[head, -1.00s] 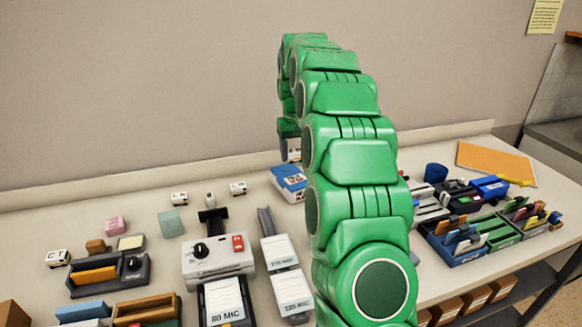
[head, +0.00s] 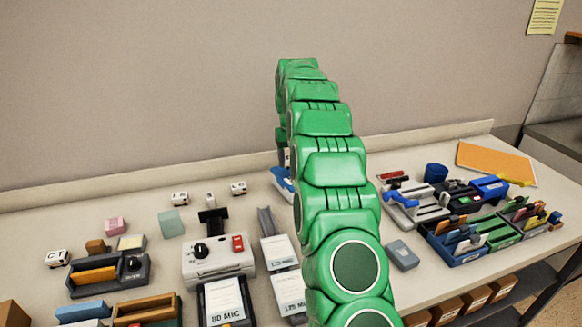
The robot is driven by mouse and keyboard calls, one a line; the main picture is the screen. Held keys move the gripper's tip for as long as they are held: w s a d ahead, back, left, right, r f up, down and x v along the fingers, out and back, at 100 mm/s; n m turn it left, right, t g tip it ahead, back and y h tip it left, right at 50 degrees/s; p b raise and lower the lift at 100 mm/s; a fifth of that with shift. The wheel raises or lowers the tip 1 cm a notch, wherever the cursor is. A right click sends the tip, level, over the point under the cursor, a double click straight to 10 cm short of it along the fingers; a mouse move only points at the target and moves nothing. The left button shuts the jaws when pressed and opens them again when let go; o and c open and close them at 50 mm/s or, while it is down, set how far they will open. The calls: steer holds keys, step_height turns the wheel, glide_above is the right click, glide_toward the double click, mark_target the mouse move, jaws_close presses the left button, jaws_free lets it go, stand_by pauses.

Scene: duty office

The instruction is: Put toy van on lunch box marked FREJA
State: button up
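A blue box with a white top (head: 281,184), which may be the lunch box, stands at the back middle of the table. It is mostly hidden behind my green arm, and no name can be read on it. My gripper is at the far end of the arm, just above this box, with its fingers hidden by the arm links. A small pale patch (head: 287,158) shows beside the arm there; it may be a toy van, but I cannot tell whether it is held. Small white van-like blocks (head: 180,198) (head: 238,188) stand at the back left, and another (head: 57,258) stands far left.
A grey device with a black knob (head: 218,260) stands left of the arm. Blue organisers (head: 455,250) and a blue cup (head: 436,173) crowd the right. The wall is close behind.

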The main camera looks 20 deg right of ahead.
steer(key=shift+w+f, duration=0.1)
steer(key=shift+w+f, duration=0.2)
steer(key=shift+f, duration=1.5)
steer(key=o, duration=1)
steer(key=shift+f, duration=0.1)
steer(key=shift+o, duration=0.2)
step_height(320, 180, up, 12)
